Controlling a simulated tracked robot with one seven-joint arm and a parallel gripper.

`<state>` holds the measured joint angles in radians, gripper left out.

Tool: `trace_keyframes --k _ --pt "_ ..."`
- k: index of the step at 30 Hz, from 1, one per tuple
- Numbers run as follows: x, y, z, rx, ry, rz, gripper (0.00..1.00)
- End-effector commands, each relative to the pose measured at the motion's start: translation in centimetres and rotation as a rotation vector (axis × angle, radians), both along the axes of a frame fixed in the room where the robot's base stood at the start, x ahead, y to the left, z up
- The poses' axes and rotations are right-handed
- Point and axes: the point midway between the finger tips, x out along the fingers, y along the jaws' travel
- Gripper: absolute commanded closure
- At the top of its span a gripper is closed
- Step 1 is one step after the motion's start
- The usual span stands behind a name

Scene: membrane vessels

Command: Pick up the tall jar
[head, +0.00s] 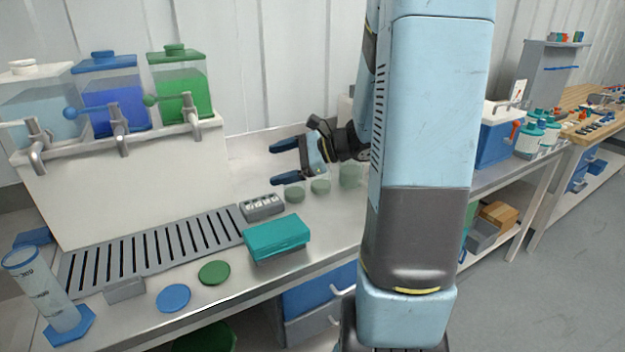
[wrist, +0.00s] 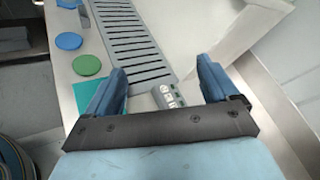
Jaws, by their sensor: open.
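Three translucent greenish jars stand in a row on the steel bench in the head view: a low one (head: 294,191), a middle one (head: 320,186) and the tallest-looking one (head: 350,175) at the right, partly hidden by my arm. My gripper (head: 278,163) is open and empty above the bench, just above and left of the jars, with its fingers pointing left. In the wrist view my gripper (wrist: 162,72) shows both blue fingers apart, with nothing between them. No jar shows in the wrist view.
A grey control box (head: 262,206) and a teal box (head: 277,238) lie left of the jars. Green (head: 214,272) and blue (head: 173,297) discs lie near the front edge. A slotted drain grate (head: 150,250) runs below three tanks with taps. A measuring cylinder (head: 45,290) stands far left.

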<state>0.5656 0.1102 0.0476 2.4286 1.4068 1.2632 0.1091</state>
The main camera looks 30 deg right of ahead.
Motion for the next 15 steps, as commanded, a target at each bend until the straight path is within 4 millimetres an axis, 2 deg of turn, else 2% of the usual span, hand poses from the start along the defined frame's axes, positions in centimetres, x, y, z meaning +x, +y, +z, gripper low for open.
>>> trace_keyframes --k 3,7,12,15 --pt "2.7 -3.9 -1.6 0.161 0.033 -0.173 0.13" --pt "5.1 -9.0 -3.5 0.326 0.051 -0.372 0.13" --pt "6.8 -15.8 -6.5 0.507 0.055 -0.616 0.13" --pt "7.1 -18.6 -7.8 0.573 0.051 -0.714 0.13"
